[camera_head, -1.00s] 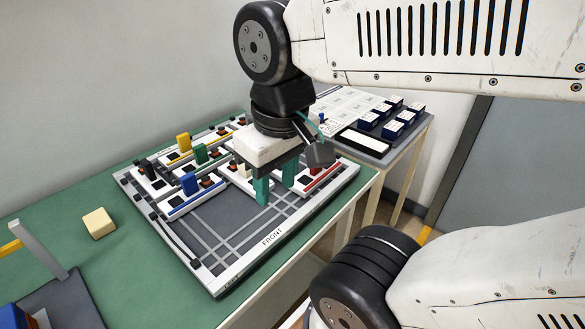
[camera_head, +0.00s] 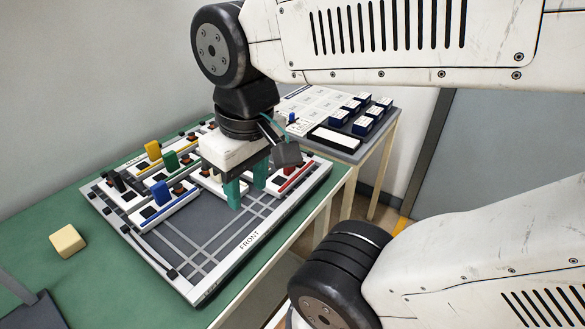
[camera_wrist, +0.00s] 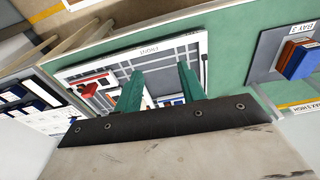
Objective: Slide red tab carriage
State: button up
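The red tab carriage (camera_head: 299,177) is a white block with a red stripe at the right side of the grey-and-white track board (camera_head: 185,287). Its red tab is mostly hidden behind my wrist in the head view. The red tab (camera_wrist: 88,90) shows in the wrist view, left of my fingers. My gripper (camera_head: 247,186) has two teal fingers pointing down over the board, to the left of the red carriage. The fingers are apart with nothing seen between them, also in the wrist view (camera_wrist: 160,88). I cannot tell whether the fingertips touch the board.
Blue (camera_head: 160,192), green (camera_head: 170,160), yellow (camera_head: 153,149) and black (camera_head: 117,181) tab carriages sit on the board's left and back. A cream block (camera_head: 67,241) lies on the green table. A side table (camera_head: 350,157) with dark blue boxes stands behind right. The board's front centre is clear.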

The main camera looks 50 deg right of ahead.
dwell(0.3)
jog(key=w+d+f+m, duration=0.4)
jog(key=w+d+m, duration=0.1)
jog(key=d, duration=0.4)
jog(key=w+d+f+m+g, duration=0.1)
jog(key=w+d+f+m, duration=0.3)
jog(key=d, duration=0.6)
jog(key=w+d+f+m, duration=0.4)
jog(key=w+d+m, duration=0.2)
jog(key=d, duration=0.4)
jog(key=shift+d+f+m+g, duration=0.25)
jog(key=shift+f+m+g, duration=0.1)
jog(key=shift+m, duration=0.55)
jog(key=shift+w+r+m, duration=0.1)
jog(key=shift+m, duration=0.2)
jog(key=shift+d+f, duration=0.1)
jog(key=shift+f, duration=0.15)
notch_tip(320, 180, down, 7)
jog(key=shift+f, duration=0.15)
